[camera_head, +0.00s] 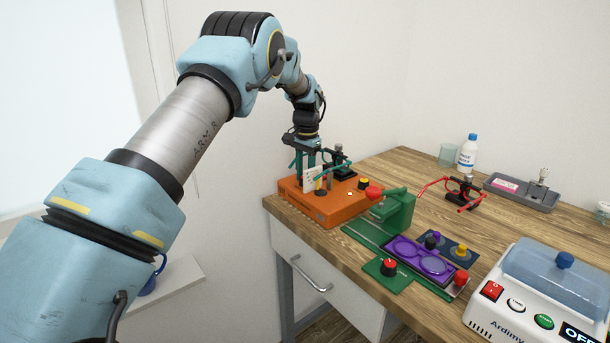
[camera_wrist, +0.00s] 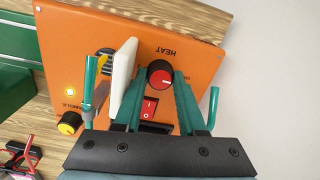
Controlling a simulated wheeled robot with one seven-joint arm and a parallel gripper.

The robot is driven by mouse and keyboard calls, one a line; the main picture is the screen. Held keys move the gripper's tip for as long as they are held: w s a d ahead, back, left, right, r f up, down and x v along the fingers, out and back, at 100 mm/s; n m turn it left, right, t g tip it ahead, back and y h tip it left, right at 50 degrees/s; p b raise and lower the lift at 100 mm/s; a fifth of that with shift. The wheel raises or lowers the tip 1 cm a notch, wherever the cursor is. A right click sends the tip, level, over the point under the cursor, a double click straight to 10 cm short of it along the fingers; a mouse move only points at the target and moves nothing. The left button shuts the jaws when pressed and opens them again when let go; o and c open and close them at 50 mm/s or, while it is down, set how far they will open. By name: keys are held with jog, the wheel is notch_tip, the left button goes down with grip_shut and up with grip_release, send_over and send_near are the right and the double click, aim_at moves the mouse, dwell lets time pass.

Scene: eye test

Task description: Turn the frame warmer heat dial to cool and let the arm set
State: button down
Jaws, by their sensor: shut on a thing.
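The orange frame warmer (camera_head: 322,208) sits at the table's near left corner; its top fills much of the wrist view (camera_wrist: 205,65). The heat dial (camera_wrist: 160,75), black with a red face and a pale pointer line, is beside an upside-down HEAT label. My gripper (camera_wrist: 160,88) is shut on this dial, one teal finger at each side. In the head view my gripper (camera_head: 306,166) is low over the warmer and hides the dial. A teal spectacle frame (camera_head: 341,169) is on a black stand beside it. The scale marks are mostly hidden, so the setting cannot be read.
A white plate (camera_wrist: 123,78) stands upright close beside my left finger. A red switch (camera_wrist: 149,108) and a yellow knob (camera_wrist: 70,123) are on the warmer. A green machine (camera_head: 394,212) and red spectacles (camera_head: 463,194) stand to the right. Bare wood shows behind.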

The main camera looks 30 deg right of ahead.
aim_at(306, 178)
jog(key=shift+c, duration=2.4)
grip_release()
notch_tip(306, 178, up, 11)
jog(key=b, duration=0.2)
jog(key=shift+s+b, duration=0.2)
jog(key=shift+b, duration=0.2)
jog(key=shift+f, duration=0.1)
